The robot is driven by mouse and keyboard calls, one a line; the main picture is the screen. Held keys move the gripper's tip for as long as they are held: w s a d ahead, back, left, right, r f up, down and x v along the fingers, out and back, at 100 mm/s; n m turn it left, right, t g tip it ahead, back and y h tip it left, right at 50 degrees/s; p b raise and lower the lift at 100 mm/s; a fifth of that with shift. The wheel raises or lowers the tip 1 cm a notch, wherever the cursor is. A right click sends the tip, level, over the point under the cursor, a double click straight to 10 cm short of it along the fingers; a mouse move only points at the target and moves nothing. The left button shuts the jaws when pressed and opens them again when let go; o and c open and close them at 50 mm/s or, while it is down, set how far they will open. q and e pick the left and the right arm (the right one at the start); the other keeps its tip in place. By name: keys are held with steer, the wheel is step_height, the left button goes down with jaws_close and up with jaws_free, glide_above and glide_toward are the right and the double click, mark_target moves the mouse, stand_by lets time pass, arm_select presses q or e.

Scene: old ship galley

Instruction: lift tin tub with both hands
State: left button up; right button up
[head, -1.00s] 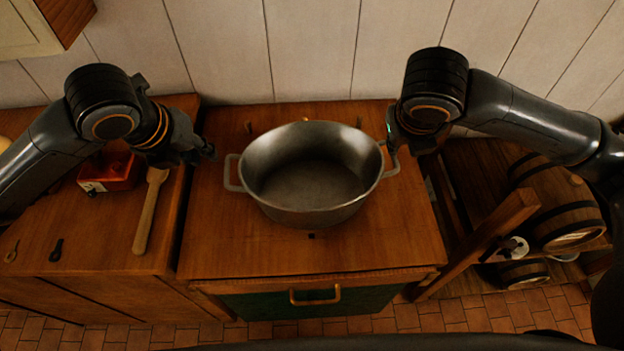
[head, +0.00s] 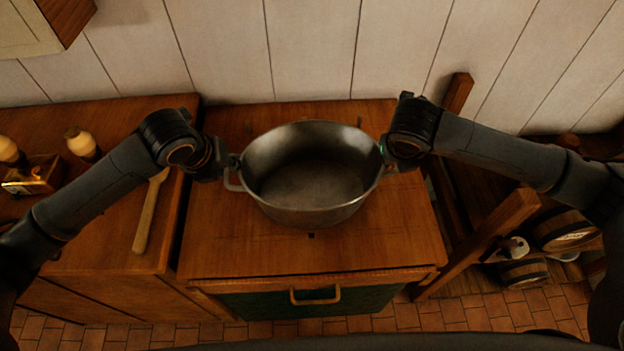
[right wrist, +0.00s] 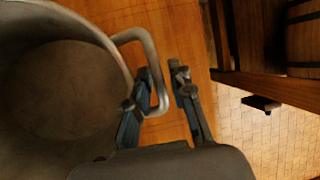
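The grey oval tin tub (head: 312,205) stands upright and looks empty on the wooden cabinet top. It has a loop handle at each end. My left gripper (head: 232,166) is at the left handle (head: 231,182); its fingers are too small and dark to tell whether they are open or shut. My right gripper (head: 387,155) is at the right end, hiding most of that handle. In the right wrist view, my right gripper (right wrist: 163,72) is open, with the outer bar of the right handle (right wrist: 158,75) between its fingers. The tub wall (right wrist: 85,25) is beside them.
A wooden spoon (head: 150,212) lies on the left counter, with a small box (head: 35,176) and a rounded jar (head: 82,143) further left. Barrels (head: 570,230) sit in a wooden rack at right. The plank wall (head: 310,50) stands behind. The cabinet top before the tub is clear.

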arm_select(q)
jaws_close()
arm_select(e)
jaws_close()
arm_select(q)
steer(key=shift+r, duration=0.2)
arm_select(e)
steer(key=shift+r, duration=0.15)
